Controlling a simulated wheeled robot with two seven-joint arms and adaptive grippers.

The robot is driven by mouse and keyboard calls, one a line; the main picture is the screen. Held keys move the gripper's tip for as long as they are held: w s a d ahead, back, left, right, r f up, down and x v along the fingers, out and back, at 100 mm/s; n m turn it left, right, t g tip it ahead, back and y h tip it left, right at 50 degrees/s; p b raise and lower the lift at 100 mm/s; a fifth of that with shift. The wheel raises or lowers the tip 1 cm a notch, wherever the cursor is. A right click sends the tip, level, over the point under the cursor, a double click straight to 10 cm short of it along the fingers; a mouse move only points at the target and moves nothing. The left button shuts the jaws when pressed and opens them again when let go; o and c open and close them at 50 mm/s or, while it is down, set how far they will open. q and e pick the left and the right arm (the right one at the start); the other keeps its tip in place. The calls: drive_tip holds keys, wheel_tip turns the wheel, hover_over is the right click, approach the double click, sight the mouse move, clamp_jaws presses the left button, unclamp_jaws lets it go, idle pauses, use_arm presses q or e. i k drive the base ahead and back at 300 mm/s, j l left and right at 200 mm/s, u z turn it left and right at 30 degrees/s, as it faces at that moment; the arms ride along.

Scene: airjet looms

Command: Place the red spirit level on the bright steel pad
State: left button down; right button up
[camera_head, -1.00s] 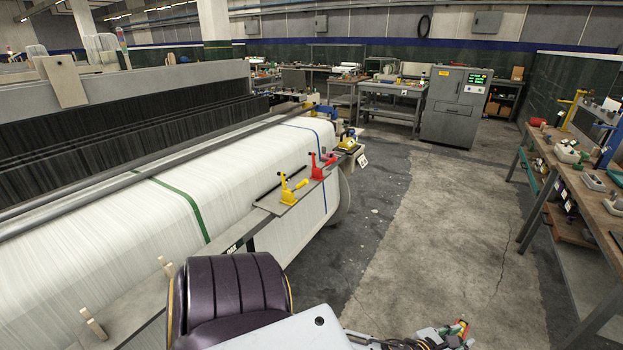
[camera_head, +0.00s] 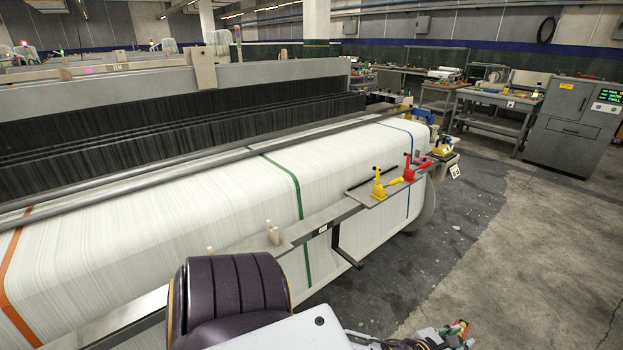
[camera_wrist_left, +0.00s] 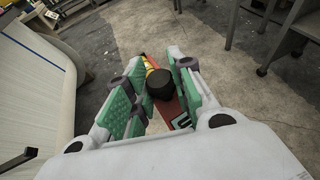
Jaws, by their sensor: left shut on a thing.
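My left gripper (camera_head: 438,341) is at the bottom of the head view, partly cut off by the frame edge. A red spirit level (camera_head: 461,328) shows as a small red and yellow end at its tip. In the left wrist view the green-padded fingers (camera_wrist_left: 152,98) are closed on the level. Its red body (camera_wrist_left: 182,121) shows between them, with a dark round part (camera_wrist_left: 160,84) on it. The level is held in the air above the floor. I cannot pick out the bright steel pad for certain. My right gripper is not in view.
A loom with white warp (camera_head: 235,195) fills the left and middle. A grey cabinet (camera_head: 577,127) stands at the right. The floor (camera_head: 500,260) between is clear.

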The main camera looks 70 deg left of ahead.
sight(131, 313)
drive_tip(key=k+l+u, duration=0.1)
drive_tip(key=u, duration=0.35)
drive_tip(key=k+u, duration=0.4)
drive_tip(key=u, duration=0.45)
drive_tip(key=k+j, duration=0.05)
